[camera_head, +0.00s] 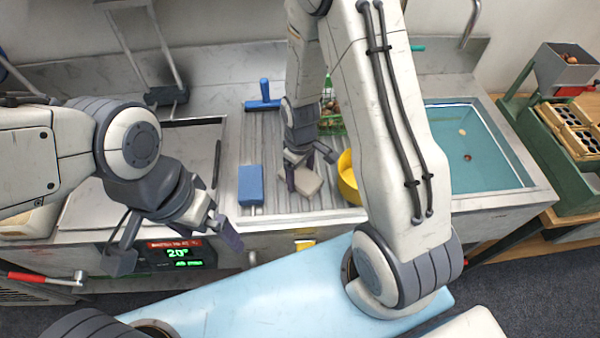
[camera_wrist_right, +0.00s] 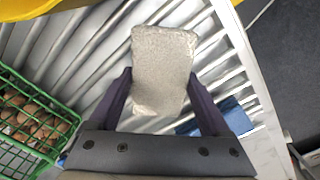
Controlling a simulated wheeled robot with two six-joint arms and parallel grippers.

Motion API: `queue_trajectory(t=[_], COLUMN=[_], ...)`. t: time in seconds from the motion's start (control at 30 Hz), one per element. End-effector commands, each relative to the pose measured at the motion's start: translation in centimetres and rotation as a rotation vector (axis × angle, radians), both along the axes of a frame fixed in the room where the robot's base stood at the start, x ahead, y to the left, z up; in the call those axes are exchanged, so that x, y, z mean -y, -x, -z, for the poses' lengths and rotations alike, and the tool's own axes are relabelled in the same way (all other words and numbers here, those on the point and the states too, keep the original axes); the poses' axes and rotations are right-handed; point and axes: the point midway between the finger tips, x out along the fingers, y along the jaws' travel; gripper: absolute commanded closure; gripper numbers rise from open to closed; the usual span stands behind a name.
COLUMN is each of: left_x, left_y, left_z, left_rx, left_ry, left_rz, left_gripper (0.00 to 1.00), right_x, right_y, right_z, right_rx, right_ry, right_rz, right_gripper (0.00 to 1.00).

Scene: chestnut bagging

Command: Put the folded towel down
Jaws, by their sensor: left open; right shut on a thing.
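The folded towel (camera_head: 303,181) is a small beige-grey pad over the ribbed metal drainboard (camera_head: 275,215) in the head view. My right gripper (camera_head: 306,172) is shut on the folded towel, which also shows between its two fingers in the right wrist view (camera_wrist_right: 163,70). The ribs lie beneath the towel; I cannot tell whether it touches them. My left gripper (camera_head: 178,245) is open and empty, in front of the counter edge near the display panel.
A blue block (camera_head: 250,184) lies left of the towel, and a yellow bowl (camera_head: 347,180) stands right of it. Behind are a green wire basket (camera_head: 331,122) of chestnuts and a blue squeegee (camera_head: 263,98). A water-filled sink (camera_head: 470,155) is at the right.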

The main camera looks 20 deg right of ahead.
Motion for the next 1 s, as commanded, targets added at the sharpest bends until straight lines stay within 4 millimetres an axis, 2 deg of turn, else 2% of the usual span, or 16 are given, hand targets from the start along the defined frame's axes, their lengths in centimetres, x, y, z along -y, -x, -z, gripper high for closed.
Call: queue_trajectory(t=[0.03,0.07,0.3,0.47,0.83,1.0], left_x=[0.0,0.0,0.0,0.0,0.0,0.0], left_y=[0.0,0.0,0.0,0.0,0.0,0.0], left_z=[0.1,0.0,-0.1,-0.1,0.6,0.7], left_rx=[0.0,0.0,0.0,0.0,0.0,0.0], left_ry=[0.0,0.0,0.0,0.0,0.0,0.0], left_rz=[0.0,0.0,0.0,0.0,0.0,0.0], left_gripper=[0.0,0.0,0.0,0.0,0.0,0.0], right_x=[0.0,0.0,0.0,0.0,0.0,0.0], right_y=[0.0,0.0,0.0,-0.1,-0.2,-0.1], right_z=[0.1,0.0,-0.1,-1.2,-8.6,-11.2], right_rx=[0.0,0.0,0.0,0.004,0.008,0.004], right_ry=[0.0,0.0,0.0,0.0,0.0,0.0], right_rz=[0.0,0.0,0.0,0.0,0.0,0.0], right_gripper=[0.07,0.0,0.0,0.0,0.0,0.0])
